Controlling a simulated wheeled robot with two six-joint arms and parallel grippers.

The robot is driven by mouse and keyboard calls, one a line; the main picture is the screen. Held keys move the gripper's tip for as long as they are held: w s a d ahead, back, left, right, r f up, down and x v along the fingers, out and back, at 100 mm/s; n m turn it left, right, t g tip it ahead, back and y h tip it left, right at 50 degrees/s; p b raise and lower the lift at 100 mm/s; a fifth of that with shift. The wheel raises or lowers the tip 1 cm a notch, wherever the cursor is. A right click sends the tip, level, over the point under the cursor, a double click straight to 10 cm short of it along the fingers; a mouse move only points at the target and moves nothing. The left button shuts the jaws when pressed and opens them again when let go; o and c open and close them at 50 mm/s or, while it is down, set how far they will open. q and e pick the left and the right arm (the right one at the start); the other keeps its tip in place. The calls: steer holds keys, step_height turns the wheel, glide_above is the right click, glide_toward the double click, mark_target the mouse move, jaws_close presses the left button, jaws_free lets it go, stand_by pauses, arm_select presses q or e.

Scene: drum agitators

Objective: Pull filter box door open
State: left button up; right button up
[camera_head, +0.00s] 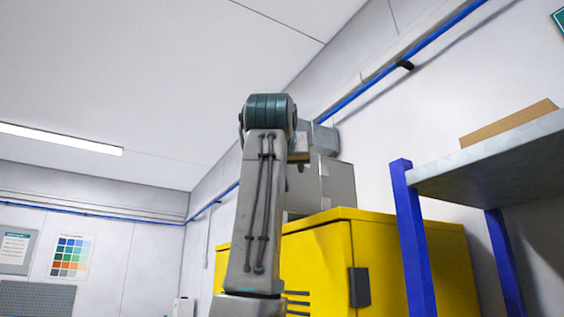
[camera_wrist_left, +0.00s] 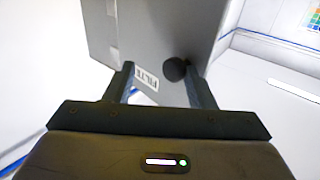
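The grey filter box (camera_wrist_left: 150,35) fills the top of the left wrist view. Its face carries a printed label (camera_wrist_left: 147,78), partly covered by a finger, and a round black knob (camera_wrist_left: 175,69). My left gripper (camera_wrist_left: 160,73) is open, its two fingers apart in front of this face. The knob appears between the fingers, nearer the right one; I cannot tell whether they touch. In the head view the grey box (camera_head: 335,185) shows above a yellow cabinet, partly hidden by my arm. The left gripper is hidden there. My right gripper is not in view.
The yellow cabinet (camera_head: 330,255) stands below the box. A shelf with blue posts (camera_head: 412,240) is at the right, with a brown board (camera_head: 508,123) on it. A blue pipe (camera_head: 350,95) runs along the wall. The space left of my arm looks clear.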

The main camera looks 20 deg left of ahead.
arm_select(q)
steer(key=shift+w+d+f, duration=0.1)
steer(key=shift+w+f, duration=0.05)
steer(key=shift+f, duration=0.05)
steer(key=s+d+b, duration=0.2)
steer(key=s+b, duration=0.2)
steer(key=s, duration=0.6)
steer(key=shift+s+b, duration=0.35)
steer(key=shift+r, duration=0.1)
steer(key=shift+s+a, duration=0.1)
steer(key=shift+s, duration=0.05)
